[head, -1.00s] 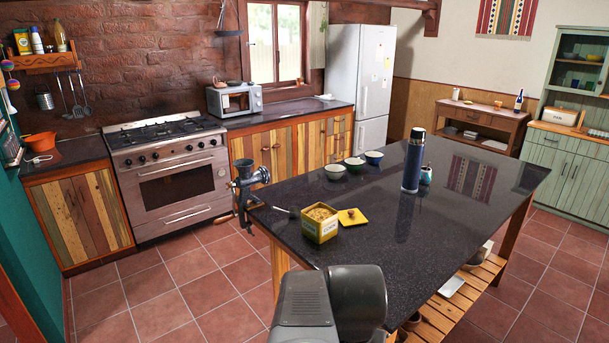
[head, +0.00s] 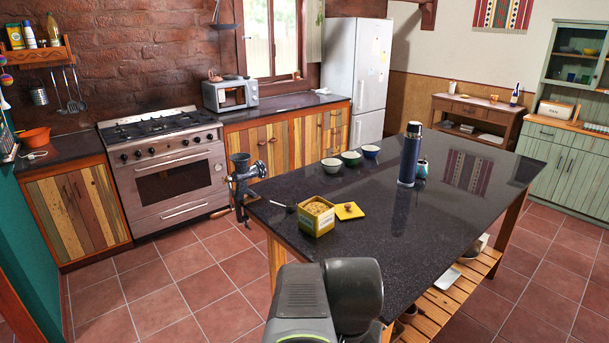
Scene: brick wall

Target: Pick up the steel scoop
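A small thin item (head: 284,206) with a dark handle and a lighter end lies on the dark island top, just left of an open yellow tin. It looks like the steel scoop, but it is too small to be sure. The yellow tin (head: 317,218) is filled with a tan, grainy content. Its yellow lid (head: 348,211) lies flat on the table to its right. A grey and black part of my arm shows at the bottom centre, in front of the island. My gripper's fingers are not visible.
The island (head: 440,222) has a clear right half. A meat grinder (head: 241,175) is at its left corner. Three bowls (head: 351,158), a blue flask (head: 410,155) and a mug (head: 422,168) stand farther back. A stove (head: 170,170) is at the left; tiled floor lies between.

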